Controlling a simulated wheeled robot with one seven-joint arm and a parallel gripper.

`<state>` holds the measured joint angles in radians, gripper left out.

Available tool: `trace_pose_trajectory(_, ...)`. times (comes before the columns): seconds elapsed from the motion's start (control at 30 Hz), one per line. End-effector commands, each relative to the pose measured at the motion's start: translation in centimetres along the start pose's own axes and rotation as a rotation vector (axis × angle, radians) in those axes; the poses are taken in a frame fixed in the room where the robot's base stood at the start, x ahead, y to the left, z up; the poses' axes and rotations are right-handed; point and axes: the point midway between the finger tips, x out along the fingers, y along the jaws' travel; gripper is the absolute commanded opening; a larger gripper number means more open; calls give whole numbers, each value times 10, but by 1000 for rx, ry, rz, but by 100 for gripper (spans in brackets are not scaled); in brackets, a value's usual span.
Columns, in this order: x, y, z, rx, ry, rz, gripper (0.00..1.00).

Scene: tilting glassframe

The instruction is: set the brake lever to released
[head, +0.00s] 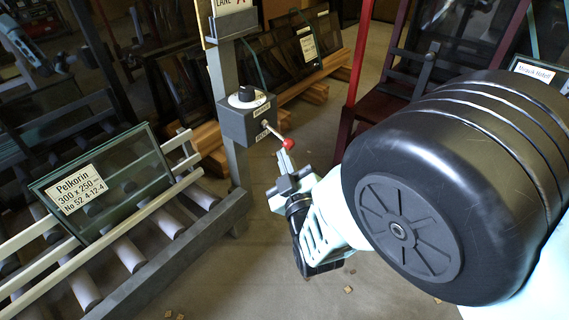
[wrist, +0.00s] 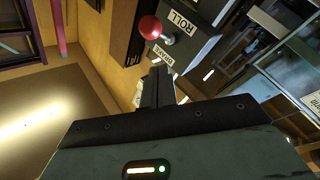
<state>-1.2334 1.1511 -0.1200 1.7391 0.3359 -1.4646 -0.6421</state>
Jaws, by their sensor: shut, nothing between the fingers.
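The brake lever (head: 277,135) is a thin rod with a red ball end, sticking out of a grey control box (head: 246,118) on a post. In the head view it slants down to the right. In the wrist view its red knob (wrist: 150,27) is just beyond my fingertips, in front of the box face with labels "ROLL" and "BRAKE". My gripper (head: 286,163) is shut and empty, just below the red ball. In the wrist view the shut fingers (wrist: 157,80) point toward the box; whether they touch the knob I cannot tell.
A roller conveyor (head: 130,255) with a labelled glass pane (head: 110,185) is at the left. Racks with dark panes (head: 275,55) stand behind. A dark red frame (head: 385,100) is at the right. Open floor lies below my gripper.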

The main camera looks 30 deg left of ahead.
Motion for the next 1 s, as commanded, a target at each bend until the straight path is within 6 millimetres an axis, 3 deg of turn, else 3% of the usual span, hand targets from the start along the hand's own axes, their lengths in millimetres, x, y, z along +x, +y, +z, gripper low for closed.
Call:
trace_pose_trajectory(0.63, -87, 4, -3, -1, -3, -3, 0)
trace_pose_trajectory(1.0, -100, 3, -2, 0, 0, 0, 0)
